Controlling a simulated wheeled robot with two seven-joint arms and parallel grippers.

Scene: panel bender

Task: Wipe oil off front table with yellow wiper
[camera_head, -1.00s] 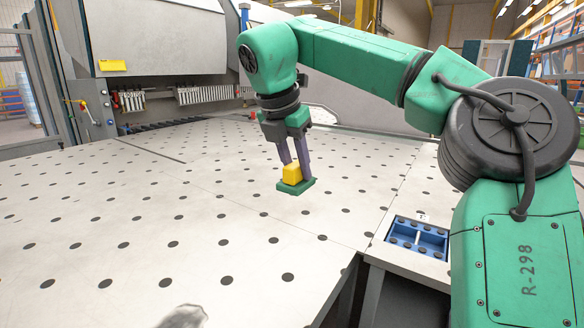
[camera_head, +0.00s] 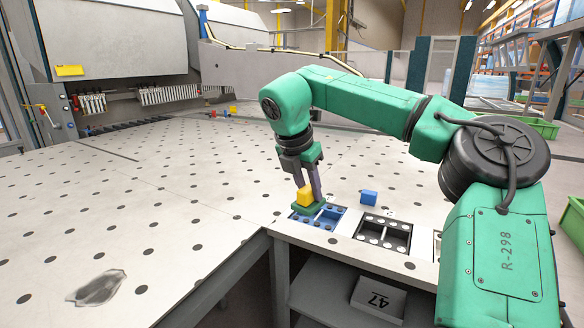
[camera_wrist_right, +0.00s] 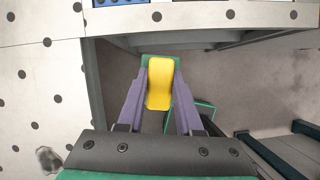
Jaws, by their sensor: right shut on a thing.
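The yellow wiper (camera_head: 305,196) has a yellow grip block on a green base. My right gripper (camera_head: 308,190) is shut on the yellow block, with the green base hanging below the fingers. In the head view the wiper overlaps the blue tray at the table's front edge; whether it touches is unclear. In the right wrist view the yellow block (camera_wrist_right: 160,84) sits between both fingers (camera_wrist_right: 158,90), with floor and dark framing behind it. The grey oil patch (camera_head: 97,287) lies on the front table (camera_head: 190,215) at lower left, well away from the wiper. My left gripper is not in view.
A blue tray (camera_head: 340,215), a black tray (camera_head: 402,240) and a blue block (camera_head: 369,198) are on the right strip. A box marked 47 (camera_head: 378,298) stands on the shelf below. The perforated table is mostly clear. Green bins (camera_head: 540,128) stand far right.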

